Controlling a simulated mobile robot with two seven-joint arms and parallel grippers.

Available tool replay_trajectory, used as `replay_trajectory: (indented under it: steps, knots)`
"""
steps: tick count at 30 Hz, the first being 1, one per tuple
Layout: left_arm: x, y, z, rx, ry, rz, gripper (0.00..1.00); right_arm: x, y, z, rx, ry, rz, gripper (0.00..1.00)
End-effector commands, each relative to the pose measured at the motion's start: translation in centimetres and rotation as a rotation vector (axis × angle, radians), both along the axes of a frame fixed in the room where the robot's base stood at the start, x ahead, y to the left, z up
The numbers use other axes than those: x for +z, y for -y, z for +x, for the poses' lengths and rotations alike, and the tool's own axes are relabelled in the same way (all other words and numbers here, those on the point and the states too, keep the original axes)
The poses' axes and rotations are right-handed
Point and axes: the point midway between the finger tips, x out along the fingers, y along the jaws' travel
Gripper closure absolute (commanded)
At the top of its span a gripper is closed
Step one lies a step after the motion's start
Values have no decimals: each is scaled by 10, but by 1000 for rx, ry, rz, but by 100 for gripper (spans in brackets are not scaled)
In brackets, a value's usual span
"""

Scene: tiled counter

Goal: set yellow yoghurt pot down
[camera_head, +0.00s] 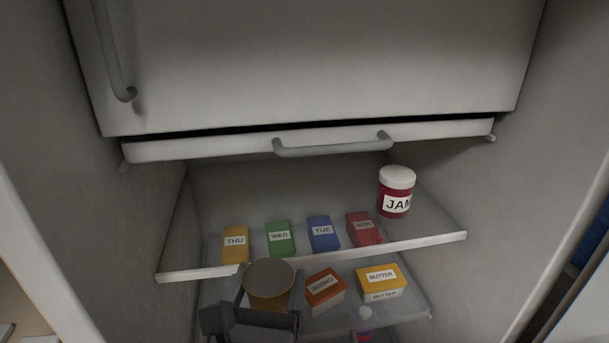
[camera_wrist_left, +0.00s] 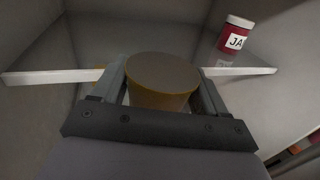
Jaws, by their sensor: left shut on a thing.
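The yellow yoghurt pot (camera_head: 270,284) is upright with a dull brownish-yellow lid, low in the head view in front of the upper glass shelf. My left gripper (camera_head: 270,294) is shut on the pot, one finger on each side. In the left wrist view the pot (camera_wrist_left: 162,82) sits between the fingers of the left gripper (camera_wrist_left: 164,92). The pot's base is hidden, so I cannot tell whether it touches a surface. My right gripper is not in view.
The upper shelf (camera_head: 330,246) holds THU, WED, TUE and MON boxes and a jam jar (camera_head: 397,192). Below it, an orange cheese box (camera_head: 325,290) and a yellow butter box (camera_head: 381,282) stand on the lower shelf. A drawer handle (camera_head: 333,147) juts out above. Fridge walls close both sides.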

Motion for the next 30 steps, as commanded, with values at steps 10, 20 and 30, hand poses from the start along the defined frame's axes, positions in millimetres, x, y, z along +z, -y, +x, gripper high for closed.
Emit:
replay_trajectory:
  steps: [10, 20, 30]
  knots:
    - [54, 7, -4, -56, 4, -5, 61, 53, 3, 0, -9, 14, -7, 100]
    - [63, 11, 6, -72, 11, -4, 61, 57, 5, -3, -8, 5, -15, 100]
    - [63, 27, 83, -71, 10, -5, 61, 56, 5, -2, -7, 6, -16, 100]
